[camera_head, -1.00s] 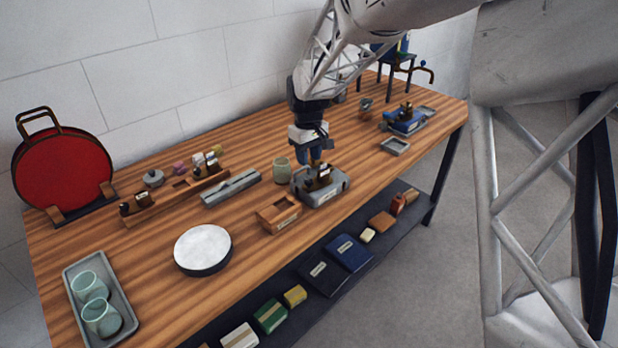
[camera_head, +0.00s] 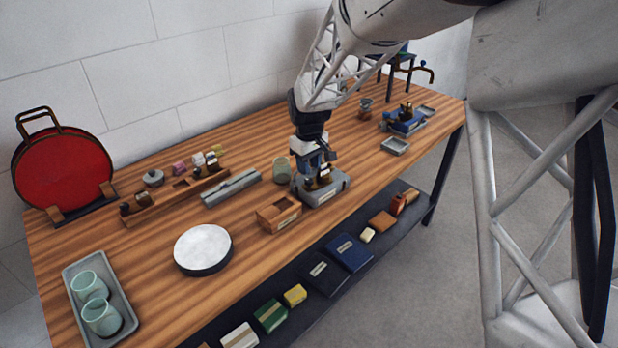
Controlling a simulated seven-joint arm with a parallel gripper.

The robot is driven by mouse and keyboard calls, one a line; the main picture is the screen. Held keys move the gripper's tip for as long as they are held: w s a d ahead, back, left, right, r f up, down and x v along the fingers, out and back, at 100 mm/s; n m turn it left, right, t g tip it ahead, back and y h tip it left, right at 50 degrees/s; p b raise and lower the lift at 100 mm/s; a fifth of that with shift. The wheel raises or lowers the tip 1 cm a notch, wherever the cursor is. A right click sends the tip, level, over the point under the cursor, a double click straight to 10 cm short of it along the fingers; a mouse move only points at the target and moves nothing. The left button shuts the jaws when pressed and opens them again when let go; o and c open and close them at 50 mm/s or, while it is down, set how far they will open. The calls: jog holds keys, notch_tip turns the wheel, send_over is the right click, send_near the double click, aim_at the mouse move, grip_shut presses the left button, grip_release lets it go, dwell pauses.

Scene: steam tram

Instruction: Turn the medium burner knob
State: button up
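A small dark and brass device (camera_head: 325,175) stands on a grey tray (camera_head: 330,195) with a pale label on its front, near the middle of the bench. It looks like a burner, but its knob is too small to make out. My gripper (camera_head: 316,178) points straight down over this device, with its fingers low at the device's upper parts. The fingers hide part of it. I cannot tell whether they touch it or how far apart they are. Another small device on a blue base (camera_head: 405,122) stands farther right.
A wooden box (camera_head: 279,214) and a pale green jar (camera_head: 282,170) stand close left of the tray. A white-topped round disc (camera_head: 203,246), a grey tray (camera_head: 75,275) with green cups and a wooden rack (camera_head: 165,202) are farther left. A small empty tray (camera_head: 395,147) lies right.

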aim_at(309, 180)
jog(key=shift+f, duration=2.5)
jog(key=c, duration=0.7)
jog(key=shift+o, duration=0.2)
jog(key=shift+m, duration=1.9)
jog(key=o, duration=0.7)
jog(key=shift+c, duration=0.2)
